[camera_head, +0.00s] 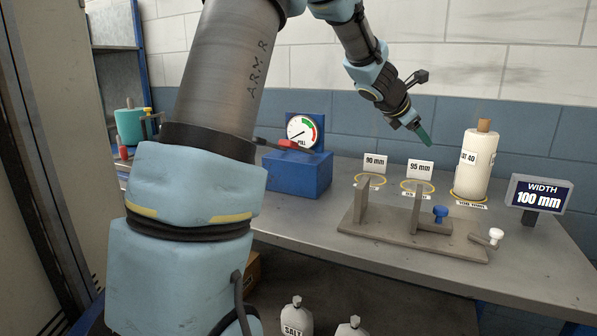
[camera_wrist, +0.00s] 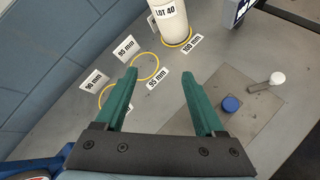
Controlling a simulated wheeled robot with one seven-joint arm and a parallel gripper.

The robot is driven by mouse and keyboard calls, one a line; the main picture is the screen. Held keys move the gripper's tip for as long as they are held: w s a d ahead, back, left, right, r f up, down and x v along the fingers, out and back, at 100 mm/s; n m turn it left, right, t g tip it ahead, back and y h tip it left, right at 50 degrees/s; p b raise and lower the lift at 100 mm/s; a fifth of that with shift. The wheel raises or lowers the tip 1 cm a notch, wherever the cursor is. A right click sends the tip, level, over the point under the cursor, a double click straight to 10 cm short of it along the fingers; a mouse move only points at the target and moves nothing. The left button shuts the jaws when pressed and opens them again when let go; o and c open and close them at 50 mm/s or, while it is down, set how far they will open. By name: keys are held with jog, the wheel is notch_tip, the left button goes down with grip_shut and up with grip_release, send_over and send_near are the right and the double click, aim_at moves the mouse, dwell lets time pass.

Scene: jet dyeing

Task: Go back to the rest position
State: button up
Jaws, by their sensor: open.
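My gripper (camera_head: 421,134) is at the end of my raised arm, above the back of the grey bench (camera_head: 330,237). In the wrist view my gripper (camera_wrist: 164,100) shows two green fingers spread apart with nothing between them. A white roll marked LOT 40 (camera_head: 473,165) stands upright on the 100 mm ring, to the right of the gripper and apart from it. It also shows at the top of the wrist view (camera_wrist: 170,20). The rings by the 90 mm sign (camera_head: 375,163) and the 95 mm sign (camera_head: 420,169) are empty.
A grey fixture with a blue knob (camera_head: 440,213) and a white knob (camera_head: 496,235) sits at the bench front. A WIDTH 100 mm display (camera_head: 540,195) stands at right. A blue gauge box (camera_head: 299,174) stands at left. The tiled wall (camera_head: 510,72) is close behind.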

jog(key=s+a+f+m+g+y, duration=0.1)
jog(key=s+a+f+m+y, duration=0.2)
jog(key=a, duration=0.4)
jog(key=s+a+f+m, duration=0.3)
jog(key=a+f+m, duration=0.15)
jog(key=a, duration=0.35)
jog(key=s+a+f+m+g+y, duration=0.1)
jog(key=s+a+f+m+y, duration=0.2)
jog(key=a, duration=0.4)
jog(key=s+a+f+m+g+y, duration=0.1)
jog(key=s+a+f+m, duration=0.2)
jog(key=s+a+m, duration=0.2)
jog(key=s+a+f+m+g+y, duration=0.1)
jog(key=s+a+f+m, duration=0.3)
jog(key=s+a, duration=0.5)
jog(key=shift+a+f+m+g+y, duration=0.15)
jog(key=shift+a+m+g+y, duration=0.2)
jog(key=shift+a+m, duration=0.25)
